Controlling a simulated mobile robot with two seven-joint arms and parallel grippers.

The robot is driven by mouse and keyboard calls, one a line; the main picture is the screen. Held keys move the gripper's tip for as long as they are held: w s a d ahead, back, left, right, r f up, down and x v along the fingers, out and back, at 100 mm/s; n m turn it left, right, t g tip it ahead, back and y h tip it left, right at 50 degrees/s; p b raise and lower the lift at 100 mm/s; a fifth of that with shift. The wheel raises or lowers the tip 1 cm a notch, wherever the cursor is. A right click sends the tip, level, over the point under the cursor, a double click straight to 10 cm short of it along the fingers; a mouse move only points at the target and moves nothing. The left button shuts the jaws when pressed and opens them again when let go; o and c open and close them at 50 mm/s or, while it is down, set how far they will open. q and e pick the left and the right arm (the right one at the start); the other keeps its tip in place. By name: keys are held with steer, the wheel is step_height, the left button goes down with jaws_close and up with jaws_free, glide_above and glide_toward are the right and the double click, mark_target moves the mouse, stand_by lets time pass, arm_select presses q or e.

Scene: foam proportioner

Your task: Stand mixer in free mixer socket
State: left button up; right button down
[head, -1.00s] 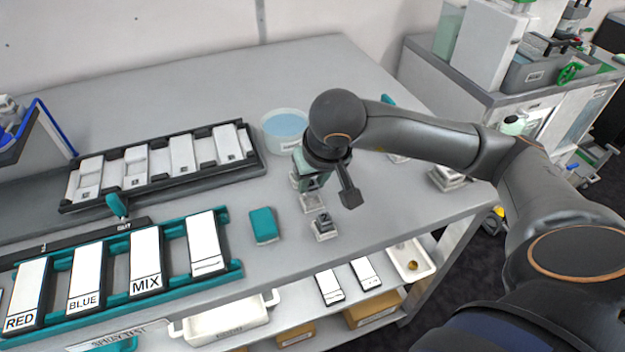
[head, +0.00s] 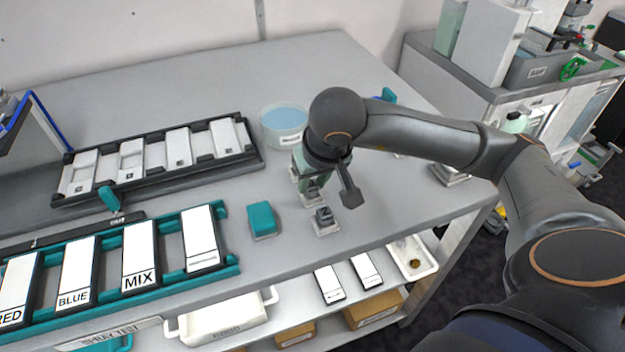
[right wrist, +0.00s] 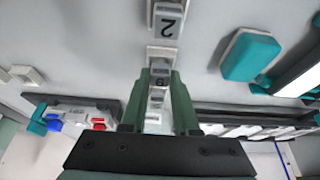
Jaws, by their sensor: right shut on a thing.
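A small dark grey mixer with a number like 6 or 9 (right wrist: 161,74) is between the green fingers of my right gripper (right wrist: 158,95). In the head view my right gripper (head: 312,178) is shut on it, low over the table, and its wrist hides much of it. The mixer's lower end is at a pale square socket (head: 312,199); I cannot tell if it is fully seated. Just in front, a mixer marked 2 (head: 324,215) stands upright in its own socket (head: 327,230). It also shows in the right wrist view (right wrist: 167,24).
A teal sponge-like block (head: 262,220) lies left of the sockets. A bowl of blue liquid (head: 285,125) stands behind my gripper. A black rack (head: 160,180) and a teal rack of labelled cards (head: 225,270) lie to the left. The back of the table is clear.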

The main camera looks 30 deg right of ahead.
steer(key=shift+c, duration=0.9)
jaws_free()
steer(key=shift+r+p, duration=2.5)
steer(key=shift+r, duration=1.55)
steer(key=shift+s+f, duration=0.1)
steer(key=shift+s, duration=0.05)
